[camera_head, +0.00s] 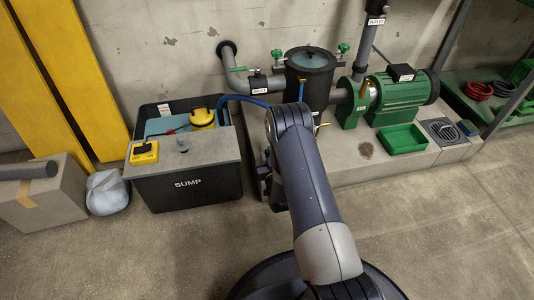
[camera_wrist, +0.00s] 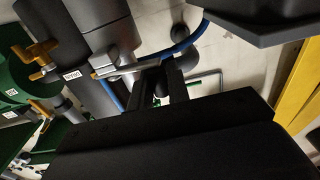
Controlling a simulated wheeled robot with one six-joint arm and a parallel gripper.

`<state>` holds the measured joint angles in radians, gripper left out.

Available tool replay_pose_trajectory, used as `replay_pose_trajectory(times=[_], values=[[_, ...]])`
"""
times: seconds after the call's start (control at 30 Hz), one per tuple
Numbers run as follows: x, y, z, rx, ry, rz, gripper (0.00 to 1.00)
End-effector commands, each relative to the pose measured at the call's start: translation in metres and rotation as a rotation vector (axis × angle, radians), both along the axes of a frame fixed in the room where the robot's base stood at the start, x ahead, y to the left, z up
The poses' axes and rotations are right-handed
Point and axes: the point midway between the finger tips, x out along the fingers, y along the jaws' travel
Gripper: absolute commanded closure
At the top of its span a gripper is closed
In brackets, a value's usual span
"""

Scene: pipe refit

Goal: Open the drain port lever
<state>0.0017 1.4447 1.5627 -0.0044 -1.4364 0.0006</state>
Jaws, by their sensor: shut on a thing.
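The drain port lever (camera_wrist: 122,69) is a thin pale bar low on the dark strainer housing in the wrist view. Its far end runs in between my fingertips. My gripper (camera_wrist: 158,72) is shut on that end, with the two black fingers on either side of it. A small white label (camera_wrist: 72,76) beside the lever is too blurred to read surely. In the head view my arm hides the gripper and the lever; the dark strainer housing (camera_head: 311,78) stands just behind the arm.
A blue hose (camera_head: 247,99) runs from the housing to the black sump box (camera_head: 187,190) at left. The green pump (camera_head: 402,98) and a green tray (camera_head: 404,138) are at right. Brass handles (camera_wrist: 36,62) sit near the lever. The front floor is clear.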

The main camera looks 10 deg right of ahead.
Motion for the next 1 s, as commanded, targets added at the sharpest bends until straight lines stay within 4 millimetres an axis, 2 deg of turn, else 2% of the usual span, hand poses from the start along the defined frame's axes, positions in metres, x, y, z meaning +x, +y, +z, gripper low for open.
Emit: replay_pose_trajectory(times=[0.5, 0.87, 0.9, 1.0], values=[[0.0072, 0.0013, 0.0001, -0.001, -0.001, -0.159, 1.00], [0.0078, 0.0004, 0.0000, 0.000, 0.000, -0.174, 1.00], [0.0078, 0.0004, 0.0000, 0.000, 0.000, -0.174, 0.81], [0.0078, 0.0005, 0.0000, 0.000, 0.000, -0.174, 0.72]])
